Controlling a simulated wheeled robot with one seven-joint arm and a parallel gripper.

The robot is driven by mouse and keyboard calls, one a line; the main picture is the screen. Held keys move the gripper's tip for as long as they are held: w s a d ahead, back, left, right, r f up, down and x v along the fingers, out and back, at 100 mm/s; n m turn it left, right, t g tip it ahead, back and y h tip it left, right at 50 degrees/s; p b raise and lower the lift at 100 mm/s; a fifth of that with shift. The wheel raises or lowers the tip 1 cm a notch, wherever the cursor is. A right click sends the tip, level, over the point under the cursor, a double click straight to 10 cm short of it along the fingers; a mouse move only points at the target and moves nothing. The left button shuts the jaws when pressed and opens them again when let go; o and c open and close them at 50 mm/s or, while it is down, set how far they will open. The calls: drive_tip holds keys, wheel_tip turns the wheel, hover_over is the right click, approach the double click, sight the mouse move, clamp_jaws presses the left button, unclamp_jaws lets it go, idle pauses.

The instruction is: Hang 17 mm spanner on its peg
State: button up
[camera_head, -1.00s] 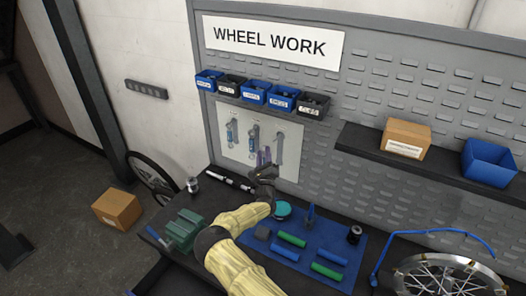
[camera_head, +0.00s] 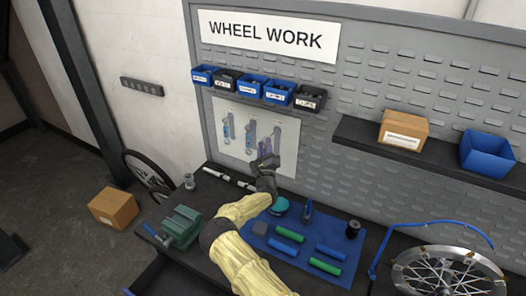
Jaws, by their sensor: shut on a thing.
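Two spanners with blue marks, a left one (camera_head: 226,129) and a middle one (camera_head: 250,135), show upright on the board. A grey spanner shape (camera_head: 276,138) shows at the right, just beside my fingers. I cannot tell whether it is the held spanner or an outline on the board. Contact with a peg cannot be seen.
Small blue and black bins (camera_head: 251,87) hang above the board. Below lies a blue mat (camera_head: 258,242) with green and blue grips. A green vise (camera_head: 181,226) stands at the left, a wheel (camera_head: 446,272) at the right. A shelf (camera_head: 360,134) juts out at the right.

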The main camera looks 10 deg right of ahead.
drive_tip(key=w+d+f+b, duration=0.1)
drive_tip(key=w+d+b, duration=0.3)
drive_tip(key=w+b, duration=0.1)
drive_tip(key=shift+w+b, duration=0.2)
drive_tip(key=shift+b, duration=0.15)
idle(0.7)
drive_tip(key=shift+f, duration=0.1)
idle(0.4)
drive_tip(key=o, duration=1.1)
drive_tip(key=shift+c, duration=0.2)
drive_tip(key=shift+s+f, duration=0.15)
drive_tip(key=b+v, duration=0.4)
drive_tip(key=v, duration=1.3)
drive_tip(key=shift+b, duration=0.4)
